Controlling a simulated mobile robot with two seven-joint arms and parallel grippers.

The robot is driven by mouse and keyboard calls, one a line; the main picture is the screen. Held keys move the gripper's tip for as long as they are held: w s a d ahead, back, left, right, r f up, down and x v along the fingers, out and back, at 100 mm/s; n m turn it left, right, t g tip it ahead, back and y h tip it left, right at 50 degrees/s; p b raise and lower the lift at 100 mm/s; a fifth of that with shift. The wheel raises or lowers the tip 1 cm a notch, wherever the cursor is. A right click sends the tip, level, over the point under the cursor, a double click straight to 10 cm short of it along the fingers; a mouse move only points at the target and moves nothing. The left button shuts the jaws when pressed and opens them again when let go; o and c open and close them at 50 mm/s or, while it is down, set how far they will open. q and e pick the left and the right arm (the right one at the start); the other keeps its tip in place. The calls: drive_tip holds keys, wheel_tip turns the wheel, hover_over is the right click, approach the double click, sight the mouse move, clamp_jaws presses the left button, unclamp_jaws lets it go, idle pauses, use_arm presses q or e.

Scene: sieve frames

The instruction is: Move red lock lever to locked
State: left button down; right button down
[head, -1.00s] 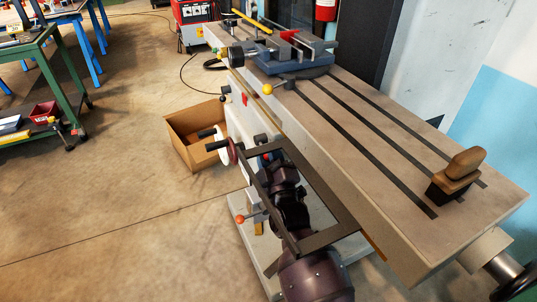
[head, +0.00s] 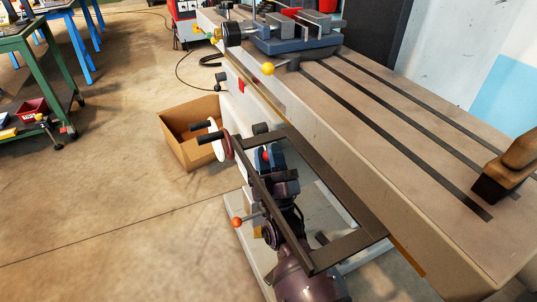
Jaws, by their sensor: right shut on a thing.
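My right gripper (head: 268,165) is below the left side of the machine table, at the end of my dark arm, which comes up from the bottom. Only a little red shows, so the lever's angle cannot be told. My left gripper is not in view.
The long machine table (head: 380,140) carries a blue vise (head: 290,42). A yellow ball knob (head: 267,69), a handwheel (head: 228,146) and an orange ball lever (head: 237,222) stick out nearby. A cardboard box (head: 185,150) stands left. The floor at lower left is clear.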

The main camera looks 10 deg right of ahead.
drive_tip(key=c, duration=0.9)
unclamp_jaws()
drive_tip(key=v, duration=0.7)
drive_tip(key=shift+s+p, duration=0.25)
drive_tip(key=shift+p, duration=0.05)
drive_tip(key=shift+f, duration=0.15)
